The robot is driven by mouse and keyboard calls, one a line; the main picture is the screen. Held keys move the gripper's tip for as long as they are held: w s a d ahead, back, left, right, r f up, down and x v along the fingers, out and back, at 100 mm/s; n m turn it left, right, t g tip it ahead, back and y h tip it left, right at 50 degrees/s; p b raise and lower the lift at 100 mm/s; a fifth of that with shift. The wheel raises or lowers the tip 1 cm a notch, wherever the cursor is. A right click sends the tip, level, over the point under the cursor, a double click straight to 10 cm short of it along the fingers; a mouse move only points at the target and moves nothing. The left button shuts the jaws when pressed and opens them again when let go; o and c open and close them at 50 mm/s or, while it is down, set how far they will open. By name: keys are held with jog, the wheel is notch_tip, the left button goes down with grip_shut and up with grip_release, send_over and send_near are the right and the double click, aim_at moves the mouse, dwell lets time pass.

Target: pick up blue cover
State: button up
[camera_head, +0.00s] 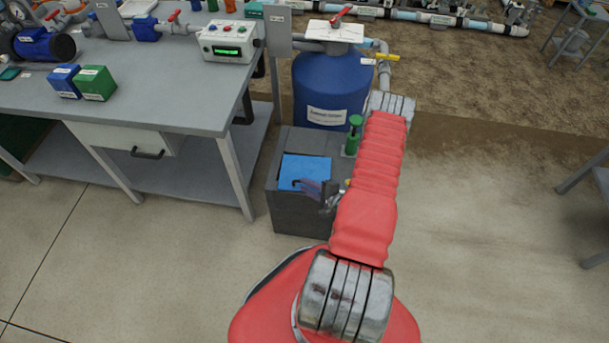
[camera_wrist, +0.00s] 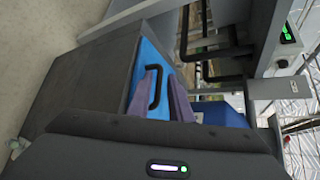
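The blue cover (camera_head: 306,168) is a flat blue panel on top of a dark grey box (camera_head: 300,215). In the wrist view the cover (camera_wrist: 150,62) shows with a black bar handle (camera_wrist: 157,84) on it. My gripper (camera_head: 312,187) is at the front right part of the cover. In the wrist view the purple fingers of my gripper (camera_wrist: 160,98) stand apart, with the handle appearing between them. I cannot tell whether they touch it. My gripper hides part of the cover in both views.
A green-topped bottle (camera_head: 354,135) stands at the box's back right. A blue tank (camera_head: 330,92) is behind the box. A grey workbench (camera_head: 190,110) with a control box (camera_head: 228,40) is to the left.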

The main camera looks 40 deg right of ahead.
aim_at(302, 184)
jog(key=shift+x, duration=1.65)
jog(key=shift+c, duration=0.5)
grip_shut()
